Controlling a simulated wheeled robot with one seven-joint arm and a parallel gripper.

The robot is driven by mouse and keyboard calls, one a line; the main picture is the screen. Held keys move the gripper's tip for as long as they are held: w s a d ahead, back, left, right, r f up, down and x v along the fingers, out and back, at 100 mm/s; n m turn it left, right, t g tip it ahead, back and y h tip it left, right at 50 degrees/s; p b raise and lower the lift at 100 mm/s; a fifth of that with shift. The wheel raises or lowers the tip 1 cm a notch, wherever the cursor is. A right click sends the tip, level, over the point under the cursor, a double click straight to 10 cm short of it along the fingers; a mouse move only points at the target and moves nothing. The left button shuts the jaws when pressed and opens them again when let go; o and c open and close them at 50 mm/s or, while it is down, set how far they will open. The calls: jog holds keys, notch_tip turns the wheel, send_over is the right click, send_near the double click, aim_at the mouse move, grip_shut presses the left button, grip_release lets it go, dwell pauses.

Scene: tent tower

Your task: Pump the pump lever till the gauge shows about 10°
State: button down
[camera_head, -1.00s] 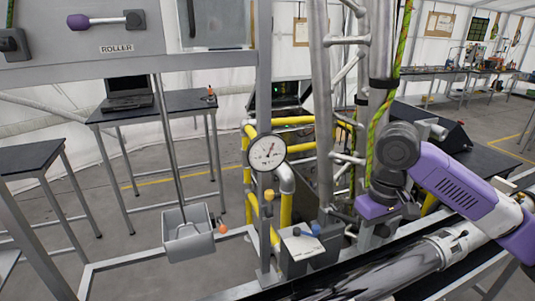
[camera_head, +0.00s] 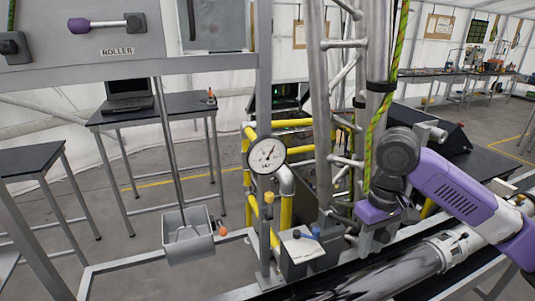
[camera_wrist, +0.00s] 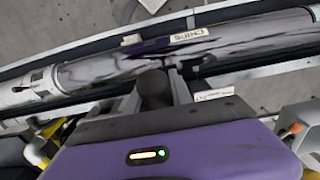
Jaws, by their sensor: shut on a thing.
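The round gauge (camera_head: 267,154) has a white face and stands on a post in the middle of the head view. Its dark needle points up and to the right; the scale numbers are too small to read. My gripper (camera_wrist: 153,92) is shut on a dark round knob (camera_wrist: 153,87) in the wrist view, which appears to be the grip of the pump lever. The rest of that lever is hidden by my wrist. In the head view my gripper (camera_head: 374,238) is right of the gauge, beside the metal tower, and its grip is hard to make out.
A lever with a yellow knob (camera_head: 268,198) stands below the gauge. A grey box with blue and dark knobs (camera_head: 308,248) is left of my gripper. A tube marked CHIPS (camera_wrist: 190,50) runs close by. The lattice tower (camera_head: 322,110) and a hanging rope (camera_head: 385,110) crowd my arm.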

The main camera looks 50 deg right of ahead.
jog(key=shift+d+r, duration=0.1)
jog(key=shift+w+r, duration=0.1)
jog(key=shift+r, duration=0.1)
jog(key=c, duration=1.1)
grip_release()
jog(key=shift+o, duration=0.2)
